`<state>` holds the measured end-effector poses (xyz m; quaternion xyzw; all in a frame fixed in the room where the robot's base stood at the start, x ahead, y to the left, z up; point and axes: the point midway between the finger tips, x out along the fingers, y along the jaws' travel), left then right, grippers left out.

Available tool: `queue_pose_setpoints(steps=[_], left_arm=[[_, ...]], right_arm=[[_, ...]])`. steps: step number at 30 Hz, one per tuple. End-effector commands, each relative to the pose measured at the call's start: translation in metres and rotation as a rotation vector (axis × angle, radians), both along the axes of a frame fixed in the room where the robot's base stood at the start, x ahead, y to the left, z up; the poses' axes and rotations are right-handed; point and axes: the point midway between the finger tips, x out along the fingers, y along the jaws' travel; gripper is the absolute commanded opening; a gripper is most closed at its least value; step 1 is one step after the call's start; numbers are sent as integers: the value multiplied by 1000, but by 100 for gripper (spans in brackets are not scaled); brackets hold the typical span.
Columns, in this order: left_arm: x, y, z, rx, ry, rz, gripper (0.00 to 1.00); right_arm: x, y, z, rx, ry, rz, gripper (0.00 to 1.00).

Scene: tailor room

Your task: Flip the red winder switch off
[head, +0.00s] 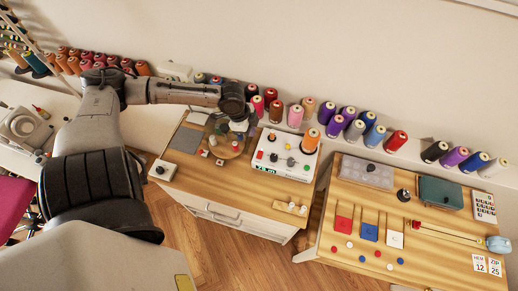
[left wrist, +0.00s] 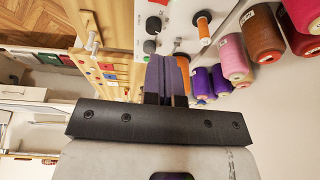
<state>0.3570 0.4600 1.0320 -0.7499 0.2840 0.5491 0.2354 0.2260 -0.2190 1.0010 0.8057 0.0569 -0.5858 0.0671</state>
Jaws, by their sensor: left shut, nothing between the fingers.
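The white winder panel (head: 285,152) stands at the back of the middle table, with several small knobs, an orange thread spool (head: 311,140) and a green display. My right gripper is not in view.
Thread cones (head: 296,116) line the wall behind the panel. A round wooden piece (head: 226,148) with small items sits left of the panel. White pegs (head: 291,206) stand at the table's front. A second table (head: 400,270) with cards and boxes stands at the right.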

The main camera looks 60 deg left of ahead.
Motion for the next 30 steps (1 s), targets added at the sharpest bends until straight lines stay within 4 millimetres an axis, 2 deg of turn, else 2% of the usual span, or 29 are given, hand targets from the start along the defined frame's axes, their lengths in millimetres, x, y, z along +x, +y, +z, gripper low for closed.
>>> queue_pose_setpoints(steps=[5,8,21,30], left_arm=[[1,0,-3,-1,-1,1,0],[3,-2,-12,-1,-1,3,0],[22,-15,-87,-2,-1,4,0],[26,-14,-124,1,2,2,0]], right_arm=[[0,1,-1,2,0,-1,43],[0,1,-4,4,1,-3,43],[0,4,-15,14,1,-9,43],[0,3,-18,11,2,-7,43]])
